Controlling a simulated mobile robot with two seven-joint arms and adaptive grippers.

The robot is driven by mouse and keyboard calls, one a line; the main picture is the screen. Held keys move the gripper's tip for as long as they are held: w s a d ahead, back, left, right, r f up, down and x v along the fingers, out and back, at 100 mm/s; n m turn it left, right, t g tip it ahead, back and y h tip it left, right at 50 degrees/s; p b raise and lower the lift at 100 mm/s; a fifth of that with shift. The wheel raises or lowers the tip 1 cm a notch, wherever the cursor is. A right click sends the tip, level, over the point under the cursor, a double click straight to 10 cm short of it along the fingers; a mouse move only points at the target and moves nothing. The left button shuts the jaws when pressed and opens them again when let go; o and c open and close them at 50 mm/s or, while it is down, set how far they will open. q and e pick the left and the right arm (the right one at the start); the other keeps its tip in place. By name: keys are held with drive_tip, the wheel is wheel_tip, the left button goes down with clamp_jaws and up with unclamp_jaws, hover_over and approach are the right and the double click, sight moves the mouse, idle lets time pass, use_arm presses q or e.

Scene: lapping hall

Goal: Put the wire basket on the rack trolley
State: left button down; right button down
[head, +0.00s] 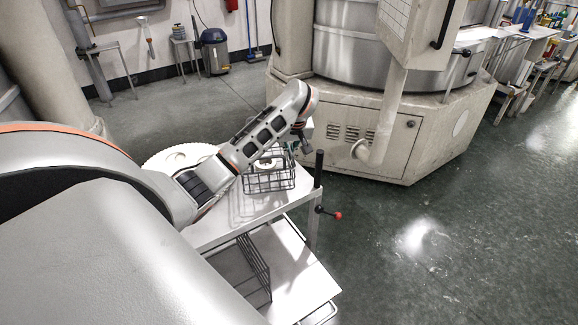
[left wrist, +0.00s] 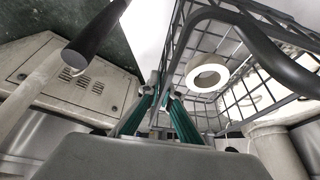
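The wire basket (head: 284,183), dark and open-topped, shows over a white top surface (head: 215,228) in the head view. I cannot tell whether it touches that surface. A white ring (left wrist: 207,77) is inside it. My left gripper (head: 304,143) is at the basket's far right side in the head view. In the left wrist view its green-padded fingers (left wrist: 161,92) are close together, with basket wire between them. A lower white shelf (head: 296,268) carries an upright dark wire frame (head: 258,268); it may belong to the rack trolley. My right gripper is out of view.
A black-gripped post (head: 319,170) and a red-knobbed lever (head: 338,215) stand close to the basket's right. A round white toothed disc (head: 168,157) lies behind my arm. A big beige machine (head: 360,128) stands beyond. The floor at right is clear.

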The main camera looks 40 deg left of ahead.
sight(289, 166)
use_arm(q)
drive_tip(key=shift+f, duration=2.9)
drive_tip(key=shift+f, duration=0.15)
drive_tip(key=c, duration=2.3)
unclamp_jaws()
drive_tip(key=shift+f, duration=0.1)
